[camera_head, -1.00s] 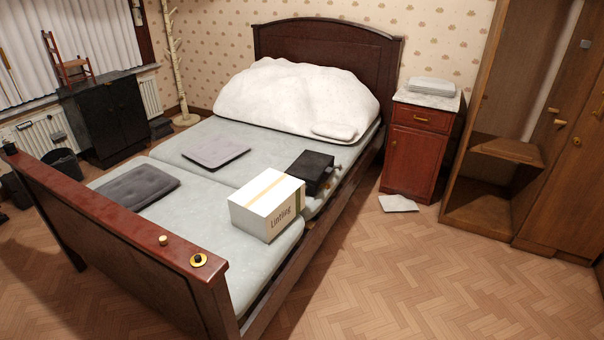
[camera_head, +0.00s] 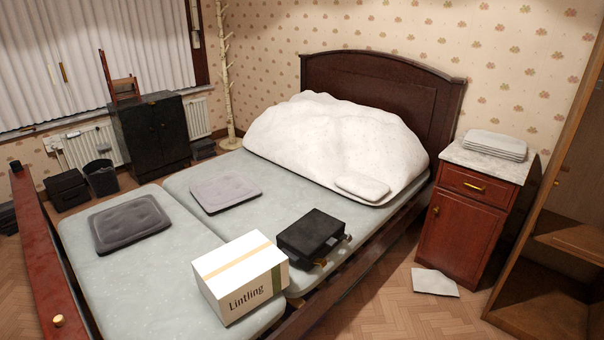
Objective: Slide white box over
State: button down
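The white box (camera_head: 240,281) has a tan strip along its top and the word "Lintling" on its near side. It sits upright on the grey mattress (camera_head: 150,285), close to the bed's near side edge. A black case (camera_head: 311,236) lies just behind it to the right, with a small gap or contact that I cannot make out. My gripper is not in view.
A dark cushion (camera_head: 130,223) and a grey cushion (camera_head: 226,191) lie on the bed, with bare mattress left of the box. The wooden footboard (camera_head: 47,265) stands at the left. A red nightstand (camera_head: 463,215) and a paper (camera_head: 435,281) are at the right.

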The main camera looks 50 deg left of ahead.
aim_at(237, 277)
jog(key=i, duration=0.75)
jog(key=u, duration=1.9)
